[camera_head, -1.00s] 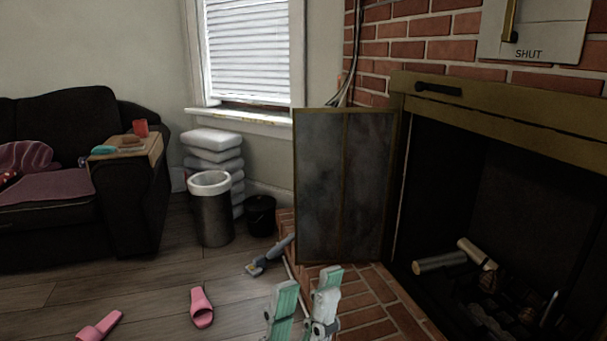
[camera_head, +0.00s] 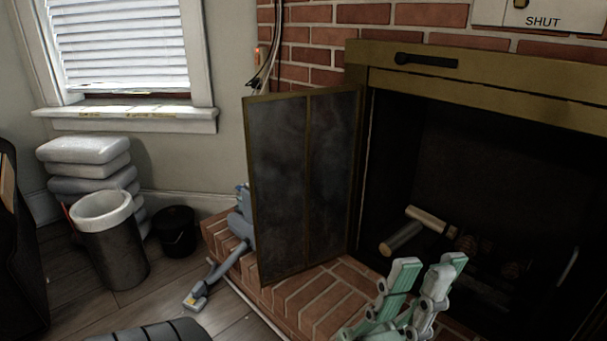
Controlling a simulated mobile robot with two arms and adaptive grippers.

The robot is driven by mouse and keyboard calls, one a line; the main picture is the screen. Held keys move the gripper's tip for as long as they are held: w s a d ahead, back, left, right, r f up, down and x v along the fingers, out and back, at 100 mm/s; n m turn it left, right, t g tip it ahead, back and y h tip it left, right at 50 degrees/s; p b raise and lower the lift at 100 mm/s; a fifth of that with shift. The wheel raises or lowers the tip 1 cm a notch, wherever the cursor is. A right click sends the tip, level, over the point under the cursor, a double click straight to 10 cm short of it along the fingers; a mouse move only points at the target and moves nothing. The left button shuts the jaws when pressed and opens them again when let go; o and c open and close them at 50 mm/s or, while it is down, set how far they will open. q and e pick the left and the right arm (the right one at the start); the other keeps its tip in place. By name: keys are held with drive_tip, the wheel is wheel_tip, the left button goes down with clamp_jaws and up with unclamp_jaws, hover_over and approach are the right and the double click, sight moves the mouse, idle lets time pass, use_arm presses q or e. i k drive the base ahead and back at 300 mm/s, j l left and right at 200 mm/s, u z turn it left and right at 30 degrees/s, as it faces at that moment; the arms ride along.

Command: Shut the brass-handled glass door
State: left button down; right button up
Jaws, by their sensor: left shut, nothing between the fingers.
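The glass door (camera_head: 283,190) is a dark two-pane panel in a brass-coloured frame. It stands open, swung out over the brick hearth from the left side of the fireplace opening (camera_head: 470,170). I cannot make out a brass handle on the side facing me. My left gripper (camera_head: 428,264), with green and white fingers, is at the lower right, in front of the opening. It is shut and empty, to the right of the door and apart from it. My right gripper is not in view.
The brick hearth (camera_head: 322,298) runs below the door. A blue-grey stick vacuum (camera_head: 225,262) lies behind the door, partly hidden by it. A bin (camera_head: 114,250), a black bucket (camera_head: 177,232) and stacked cushions (camera_head: 84,166) stand at left. Logs (camera_head: 403,239) lie in the fireplace.

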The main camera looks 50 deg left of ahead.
sight(286, 177)
drive_tip(key=j+z, duration=0.9)
drive_tip(key=j+u, duration=0.35)
drive_tip(key=i+j+u, duration=0.1)
drive_tip(key=u, duration=0.65)
drive_tip(key=i+j+u, duration=0.1)
drive_tip(key=u, duration=0.85)
drive_tip(key=i+u, duration=0.1)
drive_tip(key=u, duration=0.8)
drive_tip(key=i+l, duration=0.05)
